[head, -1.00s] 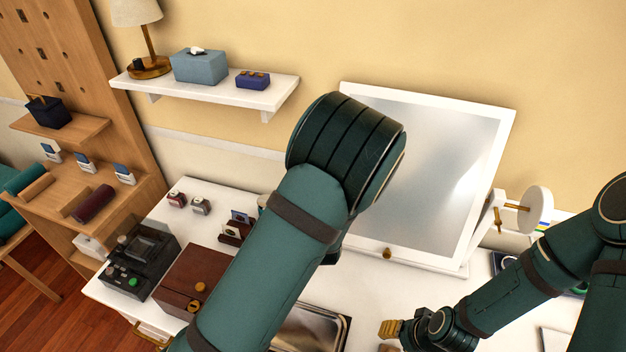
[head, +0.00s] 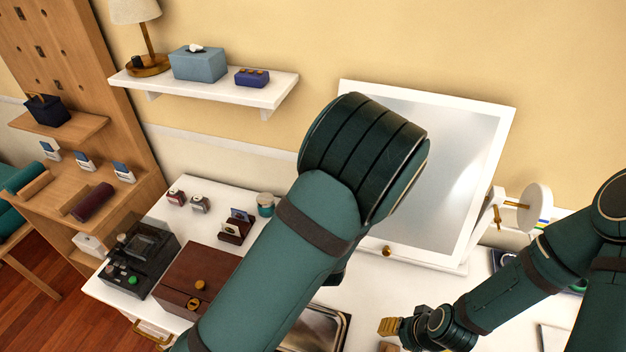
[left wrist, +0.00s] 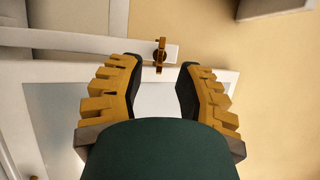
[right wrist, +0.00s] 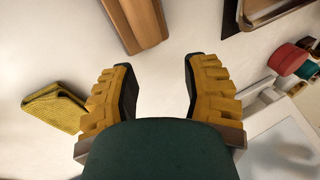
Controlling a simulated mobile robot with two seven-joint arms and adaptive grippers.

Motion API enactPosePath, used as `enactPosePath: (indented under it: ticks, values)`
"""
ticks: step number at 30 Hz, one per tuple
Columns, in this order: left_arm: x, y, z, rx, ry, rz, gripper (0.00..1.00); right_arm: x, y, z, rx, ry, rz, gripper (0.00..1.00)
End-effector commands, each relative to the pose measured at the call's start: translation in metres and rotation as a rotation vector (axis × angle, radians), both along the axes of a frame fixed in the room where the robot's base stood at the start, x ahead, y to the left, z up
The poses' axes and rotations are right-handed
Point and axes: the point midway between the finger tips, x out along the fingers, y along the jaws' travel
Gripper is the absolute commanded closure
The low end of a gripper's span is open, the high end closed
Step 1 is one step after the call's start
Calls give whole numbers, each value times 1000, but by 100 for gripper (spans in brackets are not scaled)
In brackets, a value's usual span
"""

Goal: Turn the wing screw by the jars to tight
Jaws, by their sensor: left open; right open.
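A brass wing screw (left wrist: 160,55) shows in the left wrist view on a white bar by the mirror frame (left wrist: 55,68). It appears ahead of and between the open fingertips of my left gripper (left wrist: 160,80), apart from them. In the head view my left forearm covers this gripper and the mirror's left side. Small jars (head: 199,204) and a teal jar (head: 265,204) stand left of the mirror (head: 440,150). My right gripper (head: 391,328) is low at the right in the head view; its wrist view shows it open and empty (right wrist: 160,80).
A brown box (head: 200,278), a black device (head: 140,262) and a metal tray (head: 318,330) crowd the table's left and front. A shelf (head: 215,88) hangs above. A brass-stemmed white disc (head: 535,208) sits at the mirror's right. A yellow cloth (right wrist: 55,107) lies below the right gripper.

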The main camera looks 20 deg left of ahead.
Motion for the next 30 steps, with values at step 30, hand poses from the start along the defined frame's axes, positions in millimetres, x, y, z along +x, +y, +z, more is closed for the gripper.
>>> enactPosePath:
  ticks: [30]
  values:
    - [-65, -24, 0, 0, -1, 0, 66, 0, 0, 0, 0, 0, 0, 53]
